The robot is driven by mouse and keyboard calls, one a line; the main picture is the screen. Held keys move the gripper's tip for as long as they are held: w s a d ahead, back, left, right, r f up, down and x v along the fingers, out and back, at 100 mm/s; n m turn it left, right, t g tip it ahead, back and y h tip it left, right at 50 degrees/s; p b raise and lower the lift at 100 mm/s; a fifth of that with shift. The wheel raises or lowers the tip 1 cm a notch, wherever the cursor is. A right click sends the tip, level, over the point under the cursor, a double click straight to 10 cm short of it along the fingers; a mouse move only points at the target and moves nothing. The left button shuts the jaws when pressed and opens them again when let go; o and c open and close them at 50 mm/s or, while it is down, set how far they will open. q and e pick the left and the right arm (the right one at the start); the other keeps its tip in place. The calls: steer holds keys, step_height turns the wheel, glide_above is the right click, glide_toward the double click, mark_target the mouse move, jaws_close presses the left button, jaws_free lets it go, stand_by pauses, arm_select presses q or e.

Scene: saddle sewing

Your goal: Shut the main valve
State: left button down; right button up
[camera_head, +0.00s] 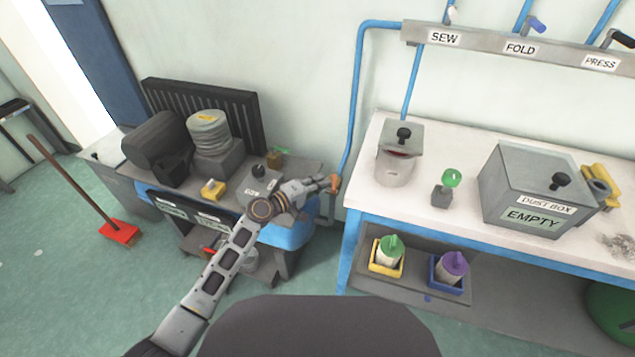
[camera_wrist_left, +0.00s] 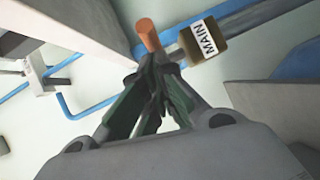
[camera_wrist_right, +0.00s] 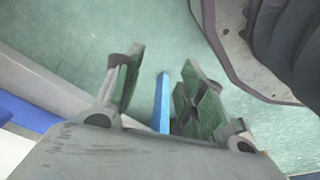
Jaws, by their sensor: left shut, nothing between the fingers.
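The main valve's orange handle (camera_head: 334,184) is on the blue pipe (camera_head: 352,120) that runs down the wall between the two benches. In the left wrist view the handle (camera_wrist_left: 148,35) is beside a brown block with a MAIN label (camera_wrist_left: 204,41). My left gripper (camera_head: 326,182) is shut and empty, its fingertips right at the handle; I cannot tell whether they touch it. In the left wrist view the fingertips (camera_wrist_left: 155,68) lie just below the handle. My right gripper (camera_wrist_right: 160,75) is open, over the floor, with a blue bar showing between its fingers.
A rail (camera_head: 520,47) with SEW, FOLD and PRESS labels hangs above the white bench (camera_head: 425,218). On that bench are a lidded grey canister (camera_head: 396,165), a green-topped item and a dust box (camera_head: 535,185) marked EMPTY. A crowded left bench lies below my left arm.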

steer(key=shift+w+r, duration=0.15)
steer(key=shift+w, duration=0.25)
arm_select(q)
steer(key=shift+s+d+n+t+y+p, duration=0.1)
steer(key=shift+d+n+t+y+p, duration=0.05)
steer(key=shift+n+t+y+p, duration=0.2)
arm_select(e)
steer(key=shift+s+d+f, duration=0.25)
steer(key=shift+s+f, duration=0.2)
steer(key=shift+f, duration=0.1)
steer(key=shift+s+d+f, duration=0.25)
steer(key=shift+s+f, duration=0.15)
steer(key=shift+f, duration=0.15)
steer(key=shift+w+f, duration=0.1)
